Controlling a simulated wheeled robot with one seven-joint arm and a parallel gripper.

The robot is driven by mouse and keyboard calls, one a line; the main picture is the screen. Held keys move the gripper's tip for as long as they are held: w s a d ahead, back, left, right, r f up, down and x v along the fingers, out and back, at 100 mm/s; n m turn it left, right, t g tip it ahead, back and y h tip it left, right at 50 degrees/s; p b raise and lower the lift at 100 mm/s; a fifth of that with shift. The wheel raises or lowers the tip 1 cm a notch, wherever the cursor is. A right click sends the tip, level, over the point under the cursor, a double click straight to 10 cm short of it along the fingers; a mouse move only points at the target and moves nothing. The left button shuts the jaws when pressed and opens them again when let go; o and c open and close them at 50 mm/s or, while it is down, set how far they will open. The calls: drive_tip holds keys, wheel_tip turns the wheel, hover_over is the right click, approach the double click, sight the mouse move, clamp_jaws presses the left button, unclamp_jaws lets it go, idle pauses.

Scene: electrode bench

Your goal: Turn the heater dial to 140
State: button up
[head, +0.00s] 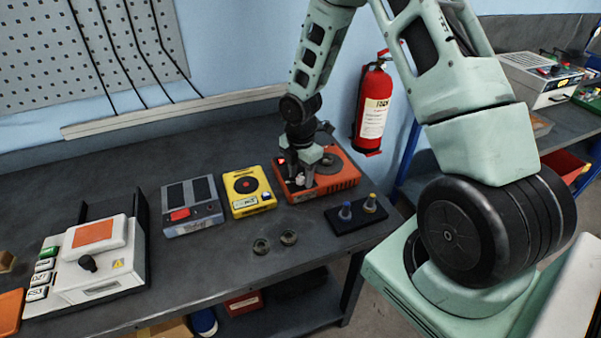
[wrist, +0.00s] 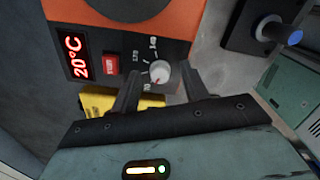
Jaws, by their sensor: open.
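The heater is an orange unit (head: 338,180) with a dark round plate on top, near the right end of the bench. Its display (wrist: 75,55) reads 20°C. The white dial (wrist: 160,72) sits on the dark front panel, with small numbers around it; one looks like 140, others are hard to read. The dial's red mark points to the lower left in the wrist view, near a partly hidden number. My gripper (wrist: 160,80) is open, with its fingertips on either side of the dial and gaps visible. In the head view, my gripper (head: 300,184) is over the heater's front panel.
A red switch (wrist: 111,64) lies beside the dial. A yellow unit (head: 248,190) and a grey unit (head: 191,206) stand left of the heater. A black holder (head: 357,220) with two knobbed pieces is in front. A fire extinguisher (head: 373,105) hangs behind.

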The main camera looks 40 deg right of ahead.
clamp_jaws()
drive_tip(key=c, duration=1)
unclamp_jaws()
